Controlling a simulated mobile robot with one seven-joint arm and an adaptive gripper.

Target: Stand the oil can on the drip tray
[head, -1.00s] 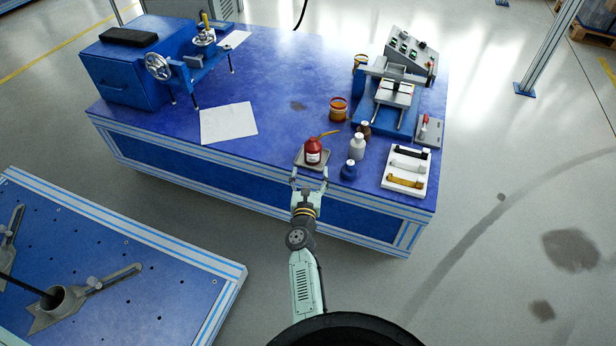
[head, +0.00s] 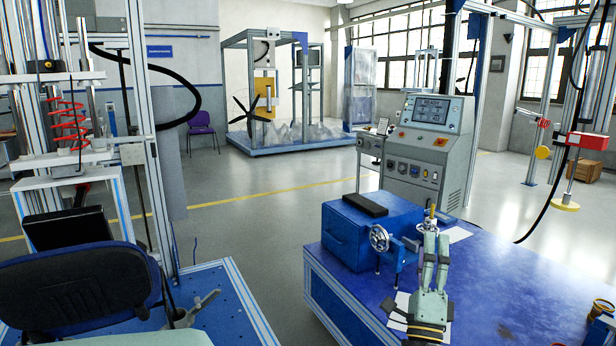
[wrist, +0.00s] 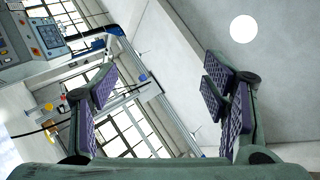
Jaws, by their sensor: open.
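My gripper (head: 436,238) is raised above the blue workbench in the head view, its fingers pointing upward. In the wrist view my gripper (wrist: 160,85) is open, with its purple-padded fingers wide apart and nothing between them. Neither the oil can nor the drip tray shows in either present view.
The blue-topped workbench (head: 480,300) carries a blue box (head: 350,235) with a black pad (head: 365,205), a handwheel fixture (head: 380,238) and an amber jar (head: 602,309). A grey control console (head: 428,150) stands behind it. A chair (head: 85,285) is at lower left.

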